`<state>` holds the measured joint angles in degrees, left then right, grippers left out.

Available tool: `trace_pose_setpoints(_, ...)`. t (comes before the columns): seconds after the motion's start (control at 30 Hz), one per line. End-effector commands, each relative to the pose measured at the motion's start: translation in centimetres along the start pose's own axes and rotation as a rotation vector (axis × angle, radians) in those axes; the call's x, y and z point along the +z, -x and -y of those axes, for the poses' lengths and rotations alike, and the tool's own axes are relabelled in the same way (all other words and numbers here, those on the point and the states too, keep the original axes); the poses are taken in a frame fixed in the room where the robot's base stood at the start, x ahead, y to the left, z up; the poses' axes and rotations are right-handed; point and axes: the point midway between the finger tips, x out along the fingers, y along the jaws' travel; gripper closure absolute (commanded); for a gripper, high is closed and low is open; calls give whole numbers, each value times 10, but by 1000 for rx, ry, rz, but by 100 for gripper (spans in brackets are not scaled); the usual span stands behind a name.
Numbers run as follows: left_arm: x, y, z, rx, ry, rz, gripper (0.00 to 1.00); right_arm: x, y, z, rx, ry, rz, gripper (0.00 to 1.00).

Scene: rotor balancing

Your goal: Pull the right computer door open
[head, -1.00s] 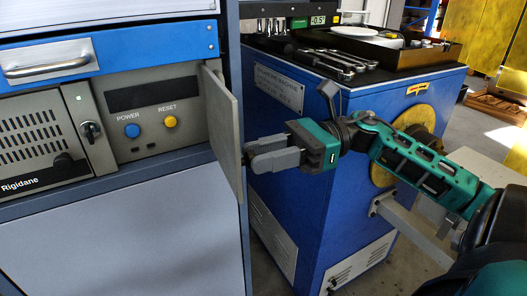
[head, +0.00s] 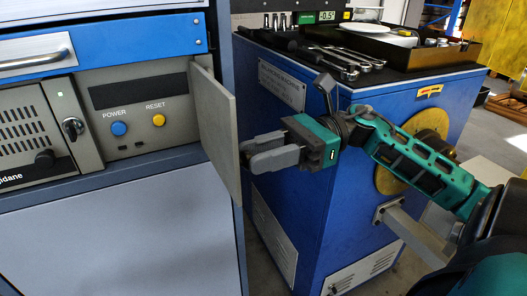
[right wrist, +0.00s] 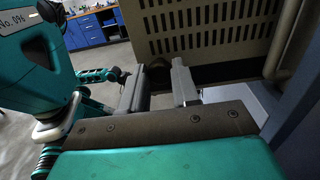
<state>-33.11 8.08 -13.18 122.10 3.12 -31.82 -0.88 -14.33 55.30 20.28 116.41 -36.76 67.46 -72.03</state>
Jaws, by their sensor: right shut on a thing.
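The right computer door (head: 216,140) is a thin grey panel at the right end of the grey computer front. In the head view it stands swung out from the front, partly open. My right gripper (head: 250,158) reaches it from the right, its grey fingers shut on the door's free-edge side. The part they grip is hidden behind the panel. In the right wrist view the fingers (right wrist: 160,88) show with a dark gap between them, and the gripped part is not clear. A small teal arm shows at left in that view; its gripper is too small to read.
The computer front has a blue POWER button (head: 119,128) and a yellow RESET button (head: 158,120). A blue drawer (head: 110,42) is above. The blue balancing machine (head: 300,190), with wrenches (head: 350,62) and a tray on top, stands close behind my right gripper.

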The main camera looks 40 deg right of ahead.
Motion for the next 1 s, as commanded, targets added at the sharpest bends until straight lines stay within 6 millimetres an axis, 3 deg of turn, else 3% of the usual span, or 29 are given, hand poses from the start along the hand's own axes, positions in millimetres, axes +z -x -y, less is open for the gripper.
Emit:
trace_pose_setpoints(0.27, 0, 0, 1, -1, -1, 0, 57, 1, 0, 0, 0, 0, 2, 100)
trace_pose_setpoints(0.3, 0, 0, 1, -1, -1, 0, 57, 1, 0, 0, 0, 0, 2, 66)
trace_pose_setpoints(0.5, 0, 0, 1, -2, -1, 0, 57, 0, 0, 0, 0, 0, 1, 47)
trace_pose_setpoints(0.8, -1, 0, 1, -2, -1, -1, 57, 0, 3, 0, -1, 0, 1, 46)
trace_pose_setpoints(1.0, -3, 1, 1, -3, -1, -4, 57, 0, 31, 1, -5, -1, 1, 46)
